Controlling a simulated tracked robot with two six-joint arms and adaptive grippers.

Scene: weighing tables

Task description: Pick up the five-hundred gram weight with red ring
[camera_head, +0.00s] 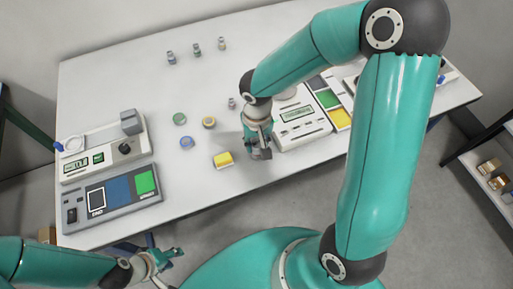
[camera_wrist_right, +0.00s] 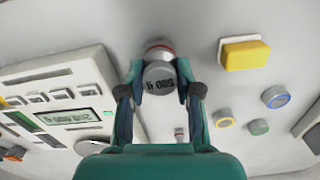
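The weight with a red ring (camera_wrist_right: 157,76) is a grey metal cylinder marked 500 g, its lettering upside down in the right wrist view. It sits between the fingertips of my right gripper (camera_wrist_right: 160,82), whose fingers flank it on both sides with what look like narrow gaps. In the head view my right gripper (camera_head: 258,150) points down near the table's front edge and hides the weight. My left gripper (camera_head: 164,256) is off the table's front edge, its fingers spread and empty.
On the white table (camera_head: 110,85) a yellow block (camera_head: 223,160) lies left of my right gripper. A scale (camera_head: 301,120) stands just right. Round green (camera_head: 180,119), blue (camera_head: 186,142) and orange (camera_head: 208,122) buttons lie left. Small weights (camera_head: 196,50) stand at the back.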

